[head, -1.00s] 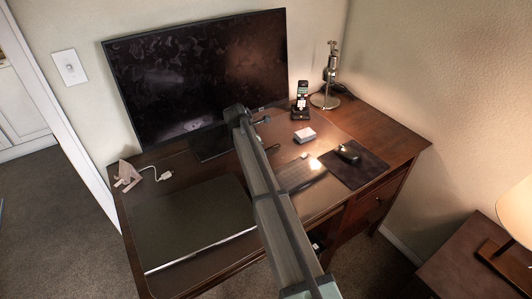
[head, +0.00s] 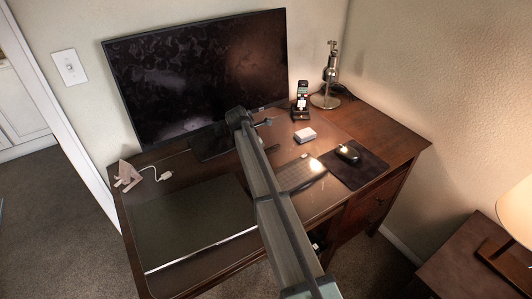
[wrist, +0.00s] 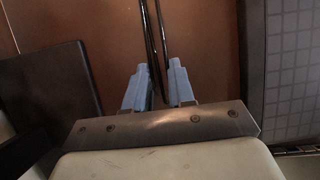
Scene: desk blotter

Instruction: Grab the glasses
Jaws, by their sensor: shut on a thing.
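The glasses (wrist: 151,30) show in the wrist view as thin, dark, glossy bars running up from between the fingers to the top edge. My gripper (wrist: 158,75) has its two blue fingers closed around them. The rest of the glasses lies outside the wrist view or behind the fingers. In the head view my arm hides most of the gripper, and a small dark shape beside the arm is too small to make out.
The keyboard (head: 298,172) lies right of my arm, with the mouse (head: 347,153) on its dark pad beyond. The monitor (head: 200,75) rises at the back; the laptop (head: 190,225) lies left.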

